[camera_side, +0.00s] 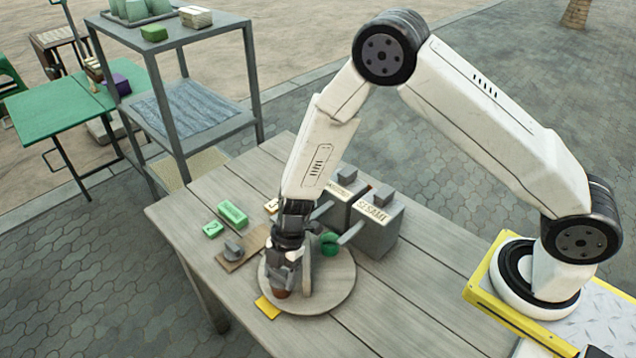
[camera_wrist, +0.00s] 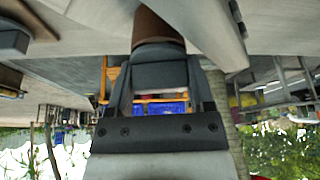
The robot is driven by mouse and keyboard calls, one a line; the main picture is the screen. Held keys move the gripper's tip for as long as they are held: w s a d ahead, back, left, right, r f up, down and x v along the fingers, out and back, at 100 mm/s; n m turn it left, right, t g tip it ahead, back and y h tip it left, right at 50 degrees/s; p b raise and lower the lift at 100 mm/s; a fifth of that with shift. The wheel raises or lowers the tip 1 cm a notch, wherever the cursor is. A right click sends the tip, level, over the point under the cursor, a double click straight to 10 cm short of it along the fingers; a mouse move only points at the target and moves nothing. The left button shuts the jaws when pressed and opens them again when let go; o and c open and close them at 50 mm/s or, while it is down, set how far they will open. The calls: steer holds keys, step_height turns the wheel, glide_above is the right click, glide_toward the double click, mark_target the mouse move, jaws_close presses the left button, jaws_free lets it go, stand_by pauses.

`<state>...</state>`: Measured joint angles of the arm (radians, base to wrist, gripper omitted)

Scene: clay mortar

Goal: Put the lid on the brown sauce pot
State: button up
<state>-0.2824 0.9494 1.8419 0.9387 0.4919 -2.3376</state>
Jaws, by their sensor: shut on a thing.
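My gripper (camera_side: 283,268) points down over the round board at the table's front. It is shut on a small reddish-brown round thing (camera_side: 281,292). In the wrist view, a brown cylinder (camera_wrist: 158,25) shows at the fingertips of my gripper (camera_wrist: 160,70). I cannot tell whether this is the brown sauce pot or part of it; the fingers hide much of it.
An upright pale slab (camera_side: 307,270) stands just right of the gripper on the round board (camera_side: 335,292). Green blocks (camera_side: 232,213) lie at left. The table's right front is clear.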

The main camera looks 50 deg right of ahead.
steer(key=shift+f, duration=0.15)
steer(key=o, duration=1.2)
steer(key=shift+c, duration=0.2)
steer(key=shift+r, duration=0.2)
steer(key=shift+r, duration=3.35)
steer(key=shift+r, duration=2.5)
steer(key=c, duration=1.2)
